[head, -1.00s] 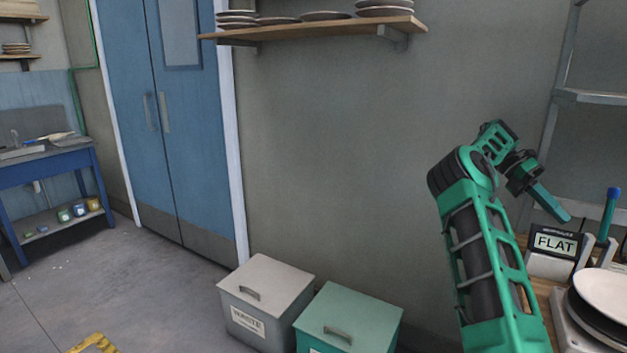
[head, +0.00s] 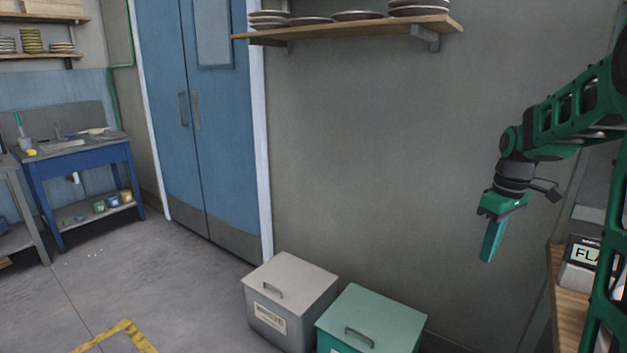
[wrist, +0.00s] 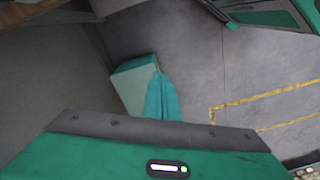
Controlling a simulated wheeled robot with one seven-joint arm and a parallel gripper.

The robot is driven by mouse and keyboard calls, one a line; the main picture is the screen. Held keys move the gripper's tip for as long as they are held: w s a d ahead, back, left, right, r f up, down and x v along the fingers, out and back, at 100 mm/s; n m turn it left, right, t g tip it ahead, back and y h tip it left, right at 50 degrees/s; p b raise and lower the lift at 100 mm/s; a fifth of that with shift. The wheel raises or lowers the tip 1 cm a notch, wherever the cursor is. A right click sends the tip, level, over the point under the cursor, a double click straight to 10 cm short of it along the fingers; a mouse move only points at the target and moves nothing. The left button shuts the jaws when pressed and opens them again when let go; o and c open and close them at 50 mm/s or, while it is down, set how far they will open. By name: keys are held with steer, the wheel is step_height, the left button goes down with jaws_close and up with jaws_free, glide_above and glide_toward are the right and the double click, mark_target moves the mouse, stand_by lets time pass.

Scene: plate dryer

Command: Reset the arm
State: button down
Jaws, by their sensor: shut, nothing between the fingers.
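My gripper (head: 491,240) is green and hangs from my green and black arm at the right of the head view. Its fingers point down and are shut with nothing between them. It is in the air in front of the grey wall, left of the wooden counter and apart from it. In the wrist view the closed teal fingers (wrist: 162,98) point toward the floor and partly cover a bin behind them.
A grey bin (head: 290,297) and a green bin (head: 372,318) stand on the floor by the wall. A plate shelf (head: 350,30) hangs above. Blue doors (head: 190,110) and a blue sink table (head: 85,160) are left.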

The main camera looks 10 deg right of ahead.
steer(key=s+a+f+m+t, duration=0.1)
steer(key=s+a+m+t, duration=0.1)
steer(key=s+a, duration=0.5)
steer(key=s+a+m+t, duration=0.2)
steer(key=s+a, duration=0.2)
steer(key=a, duration=0.7)
steer(key=s+d+f+m+g, duration=0.1)
steer(key=s+d+m+g, duration=0.1)
steer(key=s+d, duration=0.3)
steer(key=s+d+f+m+g, duration=0.1)
steer(key=s+d+m, duration=0.4)
steer(key=s, duration=0.6)
steer(key=shift+s+d+g, duration=0.4)
steer(key=shift+d+g, duration=0.2)
steer(key=shift+g, duration=0.1)
